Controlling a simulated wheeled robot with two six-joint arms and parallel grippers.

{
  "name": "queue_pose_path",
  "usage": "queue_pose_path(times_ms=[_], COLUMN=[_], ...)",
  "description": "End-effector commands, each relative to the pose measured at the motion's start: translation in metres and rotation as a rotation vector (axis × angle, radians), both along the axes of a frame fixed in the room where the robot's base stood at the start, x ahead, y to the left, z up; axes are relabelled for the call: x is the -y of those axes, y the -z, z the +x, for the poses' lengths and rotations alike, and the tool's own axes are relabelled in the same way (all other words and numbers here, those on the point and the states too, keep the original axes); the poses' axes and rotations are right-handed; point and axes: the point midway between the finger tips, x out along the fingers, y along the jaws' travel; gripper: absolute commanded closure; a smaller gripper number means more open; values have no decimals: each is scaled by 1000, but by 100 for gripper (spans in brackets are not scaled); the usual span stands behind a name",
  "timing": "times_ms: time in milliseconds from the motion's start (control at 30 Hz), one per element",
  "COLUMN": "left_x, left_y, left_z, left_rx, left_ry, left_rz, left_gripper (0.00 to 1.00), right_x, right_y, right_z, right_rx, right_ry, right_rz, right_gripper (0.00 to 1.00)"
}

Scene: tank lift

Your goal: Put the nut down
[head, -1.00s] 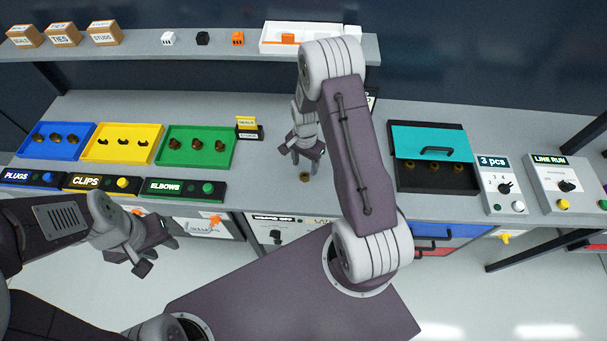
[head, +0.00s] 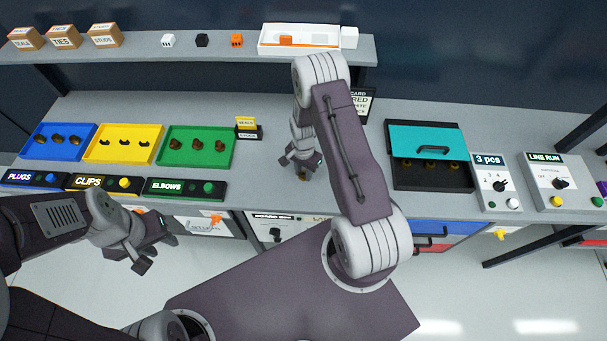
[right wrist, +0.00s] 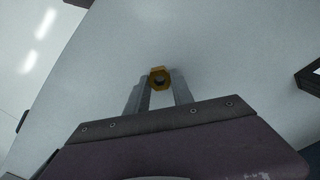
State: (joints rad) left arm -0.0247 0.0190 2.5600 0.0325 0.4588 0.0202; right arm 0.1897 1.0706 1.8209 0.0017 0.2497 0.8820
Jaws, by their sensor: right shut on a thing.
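The nut (right wrist: 159,77) is a small brass-coloured hexagon with a dark hole. In the right wrist view it sits between the two fingertips of my right gripper (right wrist: 160,88), which is shut on it. In the head view the nut (head: 303,178) shows as a small brown spot under my right gripper (head: 303,168), at the grey bench (head: 270,190) near its front edge. I cannot tell whether it touches the bench. My left gripper (head: 158,255) is open and empty in front of the bench, with its fingers apart.
Blue (head: 35,153), yellow (head: 97,157) and green (head: 170,160) trays stand on the left. A dark box with a teal lid (head: 408,140) stands right of my right arm, beside switch panels (head: 492,190). Bench around the nut is clear.

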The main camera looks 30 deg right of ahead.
Motion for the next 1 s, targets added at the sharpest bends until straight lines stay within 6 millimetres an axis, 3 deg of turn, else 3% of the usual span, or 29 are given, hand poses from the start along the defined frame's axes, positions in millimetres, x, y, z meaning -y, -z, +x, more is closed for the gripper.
queue_pose_path(times_ms=[167, 367, 800, 1000], left_x=[0, 0, 0, 0], left_y=[4, 16, 40, 42], left_z=[0, 0, 0, 0], left_rx=[0, 0, 0, 0], left_ry=[0, 0, 0, 0], left_rz=[0, 0, 0, 0], left_gripper=[64, 64, 64, 64], right_x=[0, 0, 64, 78], right_y=[-6, -35, -95, -108], right_z=[1, 2, -69, -85], right_rx=[1, 5, 3, -1], right_ry=[0, 0, 5, 1], right_rz=[0, -2, -2, 0], right_gripper=[100, 100, 100, 100])
